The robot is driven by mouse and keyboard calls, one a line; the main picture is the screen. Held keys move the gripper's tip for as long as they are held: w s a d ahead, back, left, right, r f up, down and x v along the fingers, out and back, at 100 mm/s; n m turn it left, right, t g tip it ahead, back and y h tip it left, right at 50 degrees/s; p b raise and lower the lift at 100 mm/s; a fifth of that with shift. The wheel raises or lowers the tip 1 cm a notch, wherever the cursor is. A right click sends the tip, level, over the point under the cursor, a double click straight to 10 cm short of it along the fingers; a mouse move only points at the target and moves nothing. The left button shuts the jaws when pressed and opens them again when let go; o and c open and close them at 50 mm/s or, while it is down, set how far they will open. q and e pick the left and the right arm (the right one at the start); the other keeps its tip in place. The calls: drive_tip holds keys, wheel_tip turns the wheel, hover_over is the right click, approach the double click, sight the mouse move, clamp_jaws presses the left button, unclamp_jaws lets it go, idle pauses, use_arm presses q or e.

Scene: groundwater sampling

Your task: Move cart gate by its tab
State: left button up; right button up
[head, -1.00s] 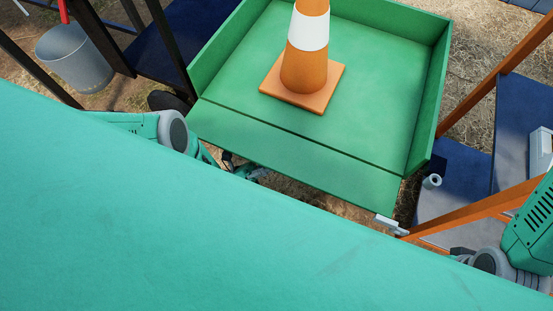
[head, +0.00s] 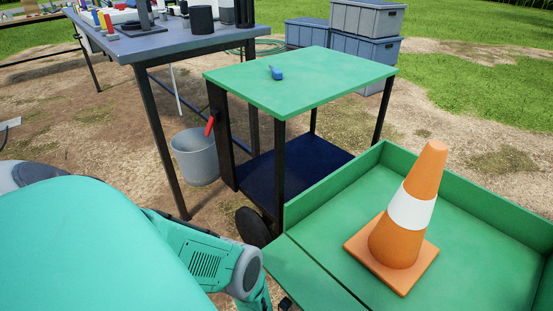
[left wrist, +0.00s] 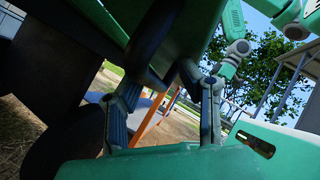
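The green cart (head: 480,252) stands at the lower right in the head view. Its front panel, apparently the gate (head: 305,275), slopes outward at the lower left of the bed and is cut off by the frame. I cannot make out the tab. My left arm reaches down beside the gate; its gripper is mostly hidden behind the arm there. In the left wrist view my left gripper (left wrist: 168,95) has its two fingers apart, with background showing between them, under a green surface. I cannot tell whether it touches anything. My right gripper is not in view.
An orange and white cone (head: 405,215) stands in the cart bed. A green-topped side table (head: 320,85) with a small blue item joins the cart. A grey bucket (head: 196,158) and a work table (head: 165,45) stand at left. Grey crates (head: 360,40) stand behind.

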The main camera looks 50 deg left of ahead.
use_arm(q)
drive_tip(key=s+a+f, duration=0.2)
drive_tip(key=s+a, duration=0.6)
drive_tip(key=a, duration=0.5)
drive_tip(key=shift+s+a+f, duration=0.2)
drive_tip(key=shift+a+f, duration=0.05)
drive_tip(key=shift+f, duration=0.1)
idle(0.4)
